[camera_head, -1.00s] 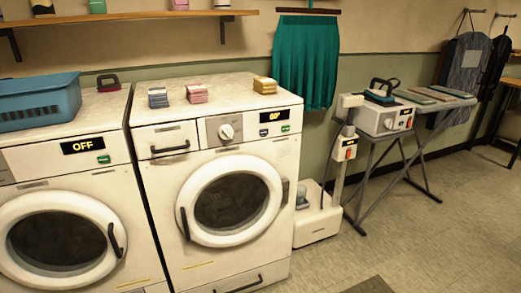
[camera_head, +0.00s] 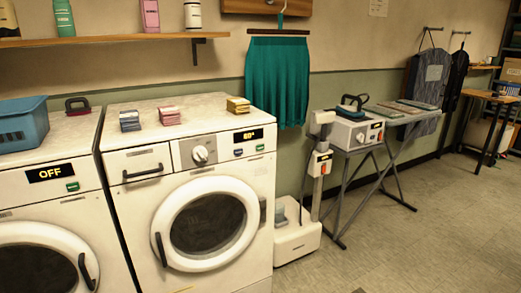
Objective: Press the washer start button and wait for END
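The front-loading washer (camera_head: 132,185) stands in the middle of the view with its round door (camera_head: 207,222) shut. Its panel has a dial (camera_head: 200,154), a lit display (camera_head: 248,136) that seems to read "60°", and small buttons below it, a blue one and a green one (camera_head: 260,148). I cannot read the button labels. A second machine (camera_head: 90,186) stands at the left, with a display (camera_head: 49,173) reading "OFF" and a green button (camera_head: 73,186). Neither of my grippers is in view.
Small stacked blocks (camera_head: 170,115) lie on the washer top; a blue basket (camera_head: 22,125) sits on the left machine. A shelf with bottles (camera_head: 110,39) hangs above. A white steamer-like unit (camera_head: 297,235) and an ironing stand (camera_head: 375,150) stand right. The floor (camera_head: 430,225) at right is clear.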

